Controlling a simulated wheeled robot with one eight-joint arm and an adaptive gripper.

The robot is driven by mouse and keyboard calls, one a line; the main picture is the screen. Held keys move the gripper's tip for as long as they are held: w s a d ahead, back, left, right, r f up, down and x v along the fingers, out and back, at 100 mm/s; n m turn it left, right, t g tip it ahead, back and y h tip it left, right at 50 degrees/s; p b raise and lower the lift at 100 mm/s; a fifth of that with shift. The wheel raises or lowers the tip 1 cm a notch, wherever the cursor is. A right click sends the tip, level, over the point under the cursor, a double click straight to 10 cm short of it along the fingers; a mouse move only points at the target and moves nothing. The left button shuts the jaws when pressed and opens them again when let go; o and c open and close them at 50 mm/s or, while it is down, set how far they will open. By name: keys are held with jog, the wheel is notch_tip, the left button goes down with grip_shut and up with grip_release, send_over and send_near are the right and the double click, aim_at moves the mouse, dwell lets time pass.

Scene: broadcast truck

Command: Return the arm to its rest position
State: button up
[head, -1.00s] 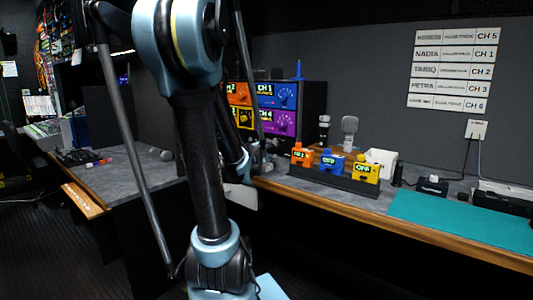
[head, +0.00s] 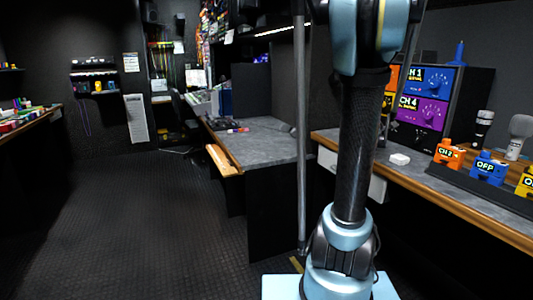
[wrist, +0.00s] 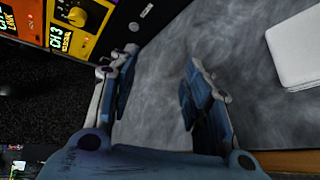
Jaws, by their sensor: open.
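My gripper (wrist: 158,80) is open in the wrist view, with two blue-padded fingers apart and nothing between them. Grey countertop shows beyond and between the fingers. In the head view my arm (head: 357,150) stands in front of the right-hand counter, raised and folded; the gripper itself is hidden there.
The wrist view shows a white object (wrist: 298,48). A desk (head: 265,140) stands centrally; floor (head: 120,210) is clear left.

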jog(key=shift+y, duration=0.8)
jog(key=a, duration=0.2)
jog(key=w+a, duration=0.1)
jog(key=a, duration=0.1)
jog(key=w+a, duration=0.1)
jog(key=a, duration=0.1)
jog(key=shift+w+f, duration=0.25)
jog(key=s+a+f+m+g+y, duration=0.2)
jog(key=s+a, duration=0.5)
jog(key=s, duration=0.4)
jog(key=s+a+f+m+g+y, duration=0.2)
jog(key=s+a+f+m+g, duration=0.2)
jog(key=s+a+f+m, duration=0.3)
jog(key=s+a+f+m+g+y, duration=0.3)
jog(key=s+a+f, duration=0.5)
jog(key=s, duration=0.8)
jog(key=shift+a+m, duration=0.35)
jog(key=shift+m, duration=0.55)
jog(key=shift+w, duration=0.1)
jog(key=shift+c, duration=1.3)
jog(key=shift+d, duration=0.1)
